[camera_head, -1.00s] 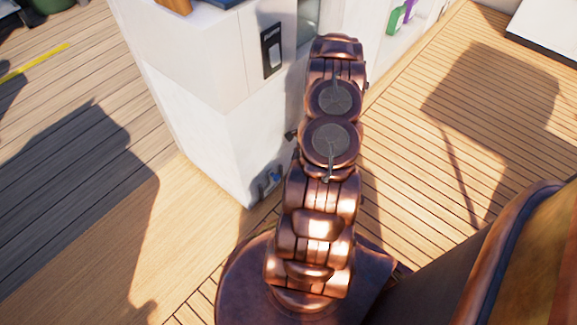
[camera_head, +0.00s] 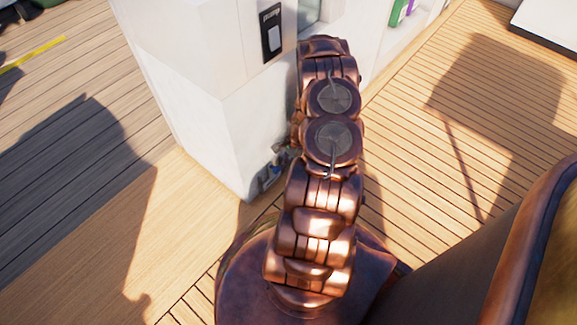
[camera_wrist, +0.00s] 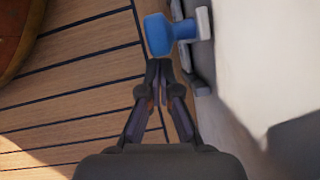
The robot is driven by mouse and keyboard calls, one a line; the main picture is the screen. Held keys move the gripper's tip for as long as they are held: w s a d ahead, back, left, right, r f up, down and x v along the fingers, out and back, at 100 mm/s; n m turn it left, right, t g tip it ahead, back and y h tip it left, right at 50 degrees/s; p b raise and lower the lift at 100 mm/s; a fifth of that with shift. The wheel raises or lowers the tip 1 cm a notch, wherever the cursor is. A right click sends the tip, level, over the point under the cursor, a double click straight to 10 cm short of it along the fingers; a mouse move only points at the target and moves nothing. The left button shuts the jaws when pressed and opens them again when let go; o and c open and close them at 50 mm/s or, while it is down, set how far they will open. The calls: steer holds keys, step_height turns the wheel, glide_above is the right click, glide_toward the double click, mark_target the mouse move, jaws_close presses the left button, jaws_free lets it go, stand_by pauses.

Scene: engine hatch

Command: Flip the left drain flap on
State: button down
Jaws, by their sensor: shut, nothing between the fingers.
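A small blue-handled fitting (camera_head: 266,178), which looks like a drain flap, sits low on the white housing near its bottom corner. In the wrist view its blue knob (camera_wrist: 159,35) stands out from a pale grey mount (camera_wrist: 203,28) on the wall side. My gripper (camera_wrist: 158,72) is shut and empty. Its fingertips are just below the knob in the picture, very close to it; I cannot tell if they touch. In the head view my gripper is mostly hidden by my arm, close beside the fitting. I cannot make out a second flap.
The white housing (camera_head: 190,95) rises left of my arm, with a black-framed switch panel (camera_head: 272,35) higher up. Its wall (camera_wrist: 245,60) is close on the right in the wrist view. Planked deck (camera_head: 420,150) lies open to the right.

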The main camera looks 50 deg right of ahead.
steer(key=shift+w+a+r, duration=0.1)
steer(key=shift+a+r, duration=0.4)
step_height(320, 180, up, 6)
steer(key=p, duration=0.4)
steer(key=shift+f, duration=0.2)
stand_by(0.4)
steer(key=s+d+r+p, duration=0.1)
steer(key=d+r+p, duration=0.2)
steer(key=d+r, duration=0.3)
steer(key=shift+s+d+p, duration=0.3)
steer(key=shift+d+p, duration=0.1)
steer(key=shift+d, duration=0.15)
steer(key=shift+r, duration=0.1)
stand_by(0.6)
